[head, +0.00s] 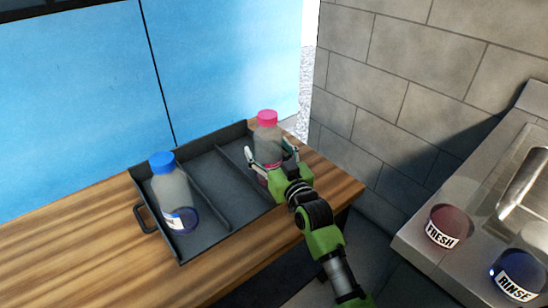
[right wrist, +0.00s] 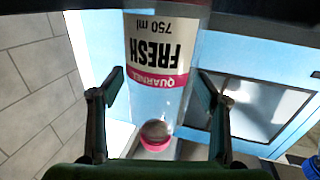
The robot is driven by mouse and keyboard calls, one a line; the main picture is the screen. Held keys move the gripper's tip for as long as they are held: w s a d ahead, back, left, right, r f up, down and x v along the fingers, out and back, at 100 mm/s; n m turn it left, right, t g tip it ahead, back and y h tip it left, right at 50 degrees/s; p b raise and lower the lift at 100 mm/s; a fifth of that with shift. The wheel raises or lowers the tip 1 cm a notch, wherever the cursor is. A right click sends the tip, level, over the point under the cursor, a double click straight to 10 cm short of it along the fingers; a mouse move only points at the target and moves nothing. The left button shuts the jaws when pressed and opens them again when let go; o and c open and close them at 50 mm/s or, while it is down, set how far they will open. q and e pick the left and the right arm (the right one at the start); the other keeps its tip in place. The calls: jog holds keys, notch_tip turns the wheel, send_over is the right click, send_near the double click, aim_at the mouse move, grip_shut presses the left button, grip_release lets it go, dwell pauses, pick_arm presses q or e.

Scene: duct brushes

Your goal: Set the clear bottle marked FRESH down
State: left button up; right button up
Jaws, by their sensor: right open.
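The clear bottle marked FRESH (head: 267,138) has a pink cap and is upright at the right compartment of the dark tray (head: 185,257). Its base is hidden behind my gripper in the head view. In the right wrist view the bottle (right wrist: 158,65) appears upside down, with its FRESH label facing the camera. My right gripper (head: 270,160) is open, with one finger on each side of the bottle. In the right wrist view, gaps show between the bottle and both fingers of the gripper (right wrist: 160,90). My left gripper is not in view.
A blue-capped bottle (head: 170,190) stands in the tray's left compartment; the middle compartment is empty. The tray lies on a wooden bench (head: 90,255) near a block wall (head: 410,70). Dark red FRESH (head: 446,222) and blue RINSE (head: 518,270) containers are on the steel sink counter.

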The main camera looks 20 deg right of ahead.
pick_arm(q)
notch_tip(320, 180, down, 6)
jog(key=p, duration=0.1)
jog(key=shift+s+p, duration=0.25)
jog(key=shift+p, duration=0.05)
pick_arm(e)
jog(key=s+d, duration=0.1)
jog(key=s, duration=1.1)
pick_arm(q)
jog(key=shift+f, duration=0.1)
